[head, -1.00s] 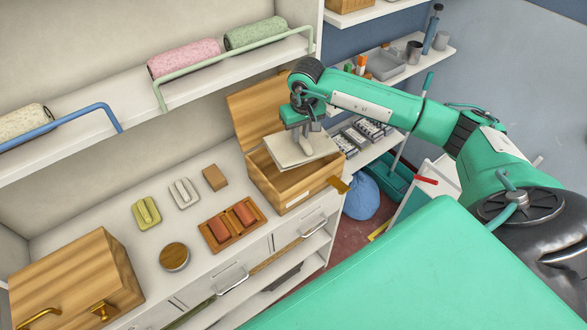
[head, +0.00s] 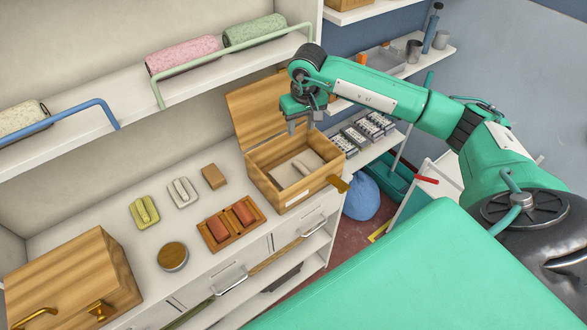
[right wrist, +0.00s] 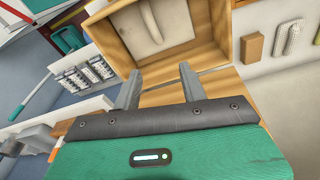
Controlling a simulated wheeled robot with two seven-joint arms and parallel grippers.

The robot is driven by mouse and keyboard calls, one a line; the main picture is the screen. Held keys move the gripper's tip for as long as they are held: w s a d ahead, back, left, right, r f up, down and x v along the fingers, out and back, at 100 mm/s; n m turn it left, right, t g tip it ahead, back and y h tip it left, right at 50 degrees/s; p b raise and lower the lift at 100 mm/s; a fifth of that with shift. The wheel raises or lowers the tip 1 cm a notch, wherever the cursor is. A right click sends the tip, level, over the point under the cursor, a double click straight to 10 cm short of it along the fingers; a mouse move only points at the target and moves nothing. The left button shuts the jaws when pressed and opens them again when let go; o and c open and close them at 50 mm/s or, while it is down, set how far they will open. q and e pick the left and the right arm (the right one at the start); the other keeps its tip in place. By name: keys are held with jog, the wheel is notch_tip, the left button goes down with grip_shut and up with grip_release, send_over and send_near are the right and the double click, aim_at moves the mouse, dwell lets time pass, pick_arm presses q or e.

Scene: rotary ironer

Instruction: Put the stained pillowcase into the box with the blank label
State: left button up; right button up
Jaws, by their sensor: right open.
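The pillowcase (head: 300,167), folded and off-white, lies inside the open wooden box (head: 262,181). A pale blank label (head: 297,198) is on the box's front, and its lid (head: 254,108) stands tilted back. In the right wrist view the pillowcase (right wrist: 158,25) lies flat in the box, with a faint darker mark on it. My right gripper (head: 302,128) is open and empty above the box's back right side. Its two fingers (right wrist: 158,92) show apart in the right wrist view, not touching the pillowcase. My left gripper is not in view.
A closed wooden box (head: 75,275) stands at the front left. A brown tray with red pieces (head: 232,224), a round tin (head: 173,257) and several small blocks lie on the counter. Rolled cloths (head: 185,54) lie on the shelf above. A blue bag (head: 362,196) is on the floor at right.

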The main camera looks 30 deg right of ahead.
notch_tip(320, 180, up, 11)
jog(key=s+b, duration=0.1)
jog(key=b, duration=0.2)
jog(key=shift+s, duration=0.2)
jog(key=shift+a+f, duration=0.1)
